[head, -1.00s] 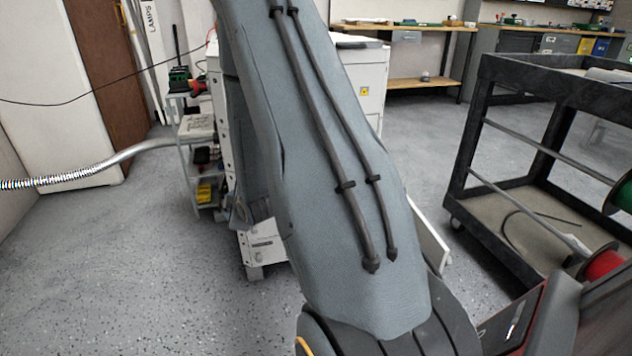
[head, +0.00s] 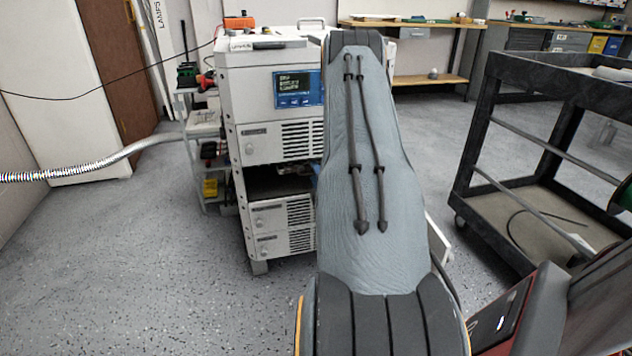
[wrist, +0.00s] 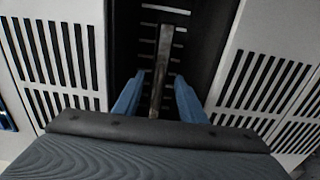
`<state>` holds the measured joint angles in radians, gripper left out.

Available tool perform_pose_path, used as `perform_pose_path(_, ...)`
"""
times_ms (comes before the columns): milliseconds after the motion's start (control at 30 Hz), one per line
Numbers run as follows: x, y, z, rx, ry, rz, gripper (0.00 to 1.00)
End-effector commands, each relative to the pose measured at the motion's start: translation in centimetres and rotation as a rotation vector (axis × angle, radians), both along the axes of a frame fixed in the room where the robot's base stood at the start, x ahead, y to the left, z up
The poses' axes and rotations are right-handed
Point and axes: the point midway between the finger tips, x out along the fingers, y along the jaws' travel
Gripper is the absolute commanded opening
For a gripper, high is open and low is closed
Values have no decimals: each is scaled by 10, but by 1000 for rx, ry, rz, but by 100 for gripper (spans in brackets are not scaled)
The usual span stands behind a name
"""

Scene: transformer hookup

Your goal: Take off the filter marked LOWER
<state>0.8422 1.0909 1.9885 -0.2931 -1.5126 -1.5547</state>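A white rack (head: 232,150) stands left of my arm in the head view. It has vented panels: one under a blue display, and two lower ones (head: 283,228) below a dark gap (head: 278,184). Their labels are too small to read, so I cannot tell which filter is marked LOWER. In the wrist view my gripper (wrist: 160,88) has two blue fingers apart over the dark gap. A grey-brown bar (wrist: 163,60) shows between them, with space on both sides. Vented panels flank the gap at left (wrist: 55,50) and right (wrist: 262,75). My arm hides the rack's right side in the head view.
A small shelf cart (head: 205,160) stands left of the rack. A ribbed hose (head: 90,172) runs in from the left. A dark cart (head: 500,180) stands at the right. The floor before the rack is clear at left.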

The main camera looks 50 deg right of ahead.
Motion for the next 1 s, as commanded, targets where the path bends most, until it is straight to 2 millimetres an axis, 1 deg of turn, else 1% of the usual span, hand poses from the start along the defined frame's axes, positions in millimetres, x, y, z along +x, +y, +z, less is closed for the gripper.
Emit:
perform_pose_path(33,8,-4,-1,-2,-2,1,38)
perform_pose_path(100,17,-9,-1,-2,-2,2,38)
perform_pose_path(300,35,-20,-1,1,-1,1,38)
perform_pose_path(433,39,-24,0,1,0,0,38)
perform_pose_path(700,40,-24,0,2,0,0,38)
perform_pose_path(867,40,-24,0,2,0,0,10)
perform_pose_path(900,40,-24,0,2,0,0,4)
perform_pose_path(933,40,-24,0,2,0,0,0)
perform_pose_path(967,40,-24,0,2,0,0,0)
perform_pose_path(1000,40,-24,0,2,-1,0,14)
